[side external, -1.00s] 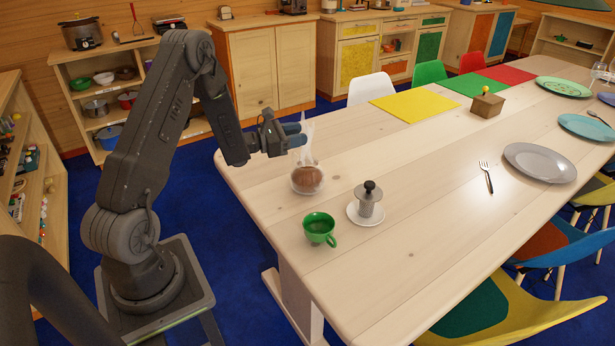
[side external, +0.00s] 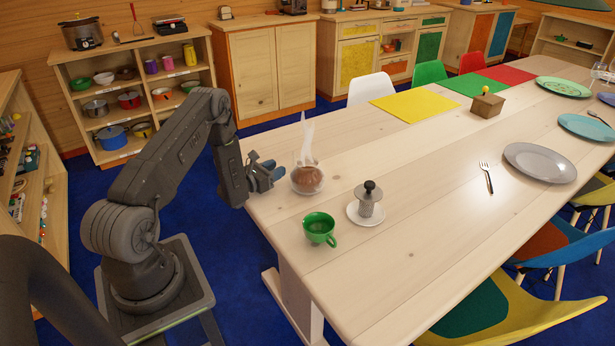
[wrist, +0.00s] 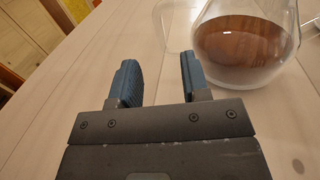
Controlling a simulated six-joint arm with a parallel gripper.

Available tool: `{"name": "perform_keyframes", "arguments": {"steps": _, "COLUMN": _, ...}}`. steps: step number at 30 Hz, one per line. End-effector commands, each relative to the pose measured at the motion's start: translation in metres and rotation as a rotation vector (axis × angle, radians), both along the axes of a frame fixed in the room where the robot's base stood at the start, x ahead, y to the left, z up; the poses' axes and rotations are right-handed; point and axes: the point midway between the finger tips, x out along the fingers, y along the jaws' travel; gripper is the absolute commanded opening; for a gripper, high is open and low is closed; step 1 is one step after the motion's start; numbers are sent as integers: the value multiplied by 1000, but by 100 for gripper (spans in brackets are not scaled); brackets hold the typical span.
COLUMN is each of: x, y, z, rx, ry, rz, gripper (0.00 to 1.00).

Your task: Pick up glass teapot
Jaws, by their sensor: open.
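The glass teapot (side external: 307,180) stands upright on the light wooden table (side external: 420,150), near its left edge. It is clear, with brown liquid inside and steam rising above it. My gripper (side external: 277,170) is low over the table edge, just left of the teapot, with its blue fingers towards it. In the wrist view my gripper (wrist: 160,80) is open, with nothing between the fingers. The teapot (wrist: 245,45) is there at the upper right, beyond and right of the right finger. Its top and right side are cut off by the frame.
A green cup (side external: 319,229) stands in front of the teapot. A grey plate (side external: 540,163) and fork (side external: 486,177) lie farther right. The table behind the teapot is clear.

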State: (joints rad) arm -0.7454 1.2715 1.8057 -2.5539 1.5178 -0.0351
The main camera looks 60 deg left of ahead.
Motion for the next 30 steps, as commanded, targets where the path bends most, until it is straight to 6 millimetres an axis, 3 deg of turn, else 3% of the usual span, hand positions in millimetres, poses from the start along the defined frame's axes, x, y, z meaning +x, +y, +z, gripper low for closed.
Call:
{"name": "perform_keyframes", "arguments": {"steps": 12, "x": 56, "y": 8, "z": 0, "rx": 0, "ry": 0, "rz": -1, "gripper": 42}}
{"name": "perform_keyframes", "arguments": {"steps": 21, "x": 61, "y": 9, "z": 0, "rx": -1, "ry": 2, "rz": 0, "gripper": 42}}
{"name": "perform_keyframes", "arguments": {"steps": 30, "x": 60, "y": 9, "z": 0, "rx": 0, "ry": 1, "rz": 0, "gripper": 14}}
